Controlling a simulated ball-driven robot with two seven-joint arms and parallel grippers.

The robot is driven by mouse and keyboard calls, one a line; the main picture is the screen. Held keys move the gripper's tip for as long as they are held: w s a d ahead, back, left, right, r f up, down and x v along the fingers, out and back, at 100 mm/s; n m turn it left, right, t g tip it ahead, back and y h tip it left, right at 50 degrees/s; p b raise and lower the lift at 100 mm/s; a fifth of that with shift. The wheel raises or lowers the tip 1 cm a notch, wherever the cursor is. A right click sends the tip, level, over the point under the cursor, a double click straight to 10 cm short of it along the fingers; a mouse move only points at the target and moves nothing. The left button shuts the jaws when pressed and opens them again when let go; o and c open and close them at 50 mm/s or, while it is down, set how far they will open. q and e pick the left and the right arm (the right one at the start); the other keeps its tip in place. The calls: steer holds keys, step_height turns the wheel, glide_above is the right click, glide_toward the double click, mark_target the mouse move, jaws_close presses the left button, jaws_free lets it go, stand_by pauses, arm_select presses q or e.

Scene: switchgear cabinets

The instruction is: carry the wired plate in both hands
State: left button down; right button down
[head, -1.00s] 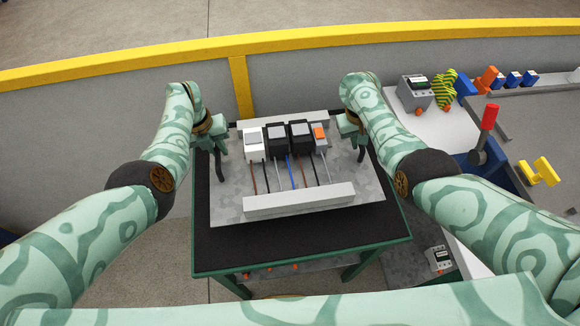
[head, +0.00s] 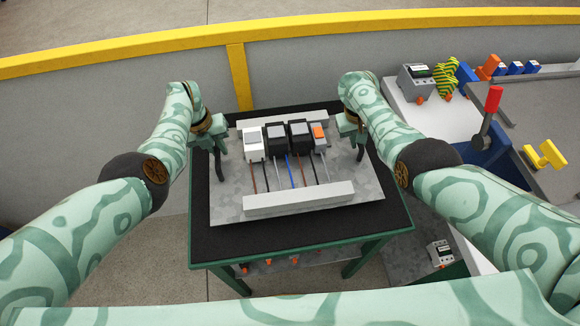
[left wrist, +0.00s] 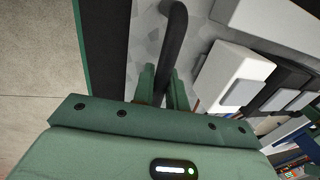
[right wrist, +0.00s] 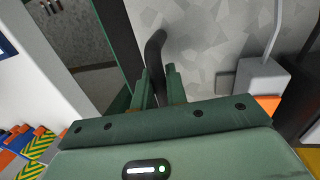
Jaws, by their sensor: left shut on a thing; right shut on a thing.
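The wired plate (head: 232,198) is a grey mottled sheet in the middle of the head view. It carries a row of white, black and grey devices (head: 287,140), with brown, black, blue and grey wires running to a pale duct (head: 298,199). My left gripper (head: 217,146) is shut on the dark handle at the plate's left side; that handle (left wrist: 175,40) shows between the fingers in the left wrist view. My right gripper (head: 354,136) is shut on the right dark handle (right wrist: 154,50). The plate is over the black-topped table (head: 300,229); I cannot tell the gap beneath it.
A grey wall with a yellow rail (head: 300,25) runs behind the table. At the right are a bench with a red lever (head: 488,106), a yellow handle (head: 544,155) and a grey device (head: 416,83). Floor shows at the left.

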arm_select(q)
steer(key=shift+d+f+b, duration=0.2)
steer(key=shift+f+b, duration=0.3)
steer(key=shift+f, duration=0.2)
arm_select(e)
steer(key=shift+w+a+f, duration=0.1)
steer(key=shift+a+f, duration=0.1)
steer(key=shift+f, duration=0.5)
arm_select(q)
steer(key=c, duration=1.6)
jaws_free()
steer(key=shift+s, duration=0.15)
arm_select(e)
steer(key=c, duration=1.6)
jaws_free()
arm_select(q)
steer(key=shift+o, duration=1)
steer(key=shift+s+a+r, duration=0.1)
arm_select(e)
steer(key=shift+o, duration=1)
steer(key=shift+s+d+r, duration=0.1)
steer(key=shift+s+r, duration=0.05)
steer(key=shift+s, duration=0.1)
